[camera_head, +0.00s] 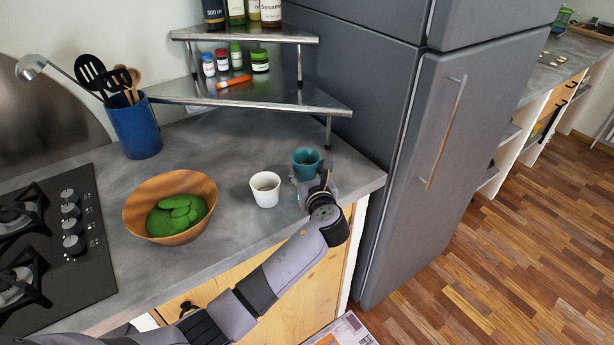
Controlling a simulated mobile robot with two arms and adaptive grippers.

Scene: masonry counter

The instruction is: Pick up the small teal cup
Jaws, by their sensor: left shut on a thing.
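The small teal cup (305,160) is upright at the right end of the grey counter in the head view. My left gripper (311,182) is at the cup's front side and is shut on it. The fingers and wrist hide the cup's lower front, so I cannot tell whether its base touches the counter. My right gripper is not in view.
A white cup (265,189) stands just left of the teal cup. A wooden bowl (140,206) with green contents is farther left, near the black stove (91,253). A metal corner shelf (262,96) stands behind. A grey fridge (420,130) is at the right.

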